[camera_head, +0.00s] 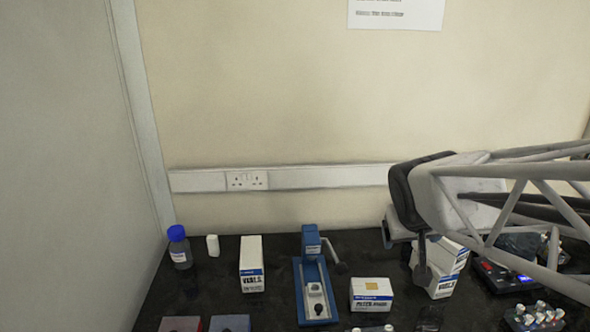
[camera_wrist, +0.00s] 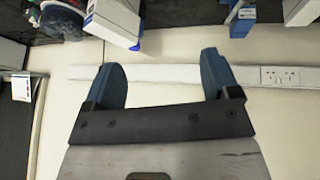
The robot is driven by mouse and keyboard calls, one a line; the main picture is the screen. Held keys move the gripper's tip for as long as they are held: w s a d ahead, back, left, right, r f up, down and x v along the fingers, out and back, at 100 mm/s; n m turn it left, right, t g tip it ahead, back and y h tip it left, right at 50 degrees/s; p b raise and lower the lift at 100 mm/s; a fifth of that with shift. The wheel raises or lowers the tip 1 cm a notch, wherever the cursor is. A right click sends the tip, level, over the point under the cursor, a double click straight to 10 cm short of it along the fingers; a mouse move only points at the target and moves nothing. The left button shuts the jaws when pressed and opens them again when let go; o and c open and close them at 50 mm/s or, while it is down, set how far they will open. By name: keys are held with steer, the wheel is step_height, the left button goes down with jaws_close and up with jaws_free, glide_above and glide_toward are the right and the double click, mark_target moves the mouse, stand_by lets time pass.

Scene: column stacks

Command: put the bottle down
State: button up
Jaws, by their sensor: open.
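A bottle with a blue cap and a white label (camera_head: 179,248) stands upright at the far left of the black bench, near the corner of the walls. My gripper (camera_head: 404,248) is at the right, above the bench and far from this bottle, in front of white boxes. In the wrist view my gripper (camera_wrist: 162,76) has its two blue-grey fingers wide apart, with only wall showing between them. I cannot pick out the blue-capped bottle for certain in the wrist view.
A small white container (camera_head: 213,245) and a white carton (camera_head: 251,264) stand beside the bottle. A blue device (camera_head: 311,242) with a side handle is mid-bench. Another carton (camera_head: 371,294) and stacked boxes (camera_head: 447,254) stand to its right. A tray of vials (camera_head: 534,317) is at front right.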

steer(key=s+a+f+g+y, duration=0.2)
steer(key=s+a, duration=0.5)
steer(key=s, duration=0.5)
steer(key=shift+s+a+n+g+y, duration=0.3)
steer(key=shift+s+g, duration=0.05)
steer(key=shift+g, duration=0.05)
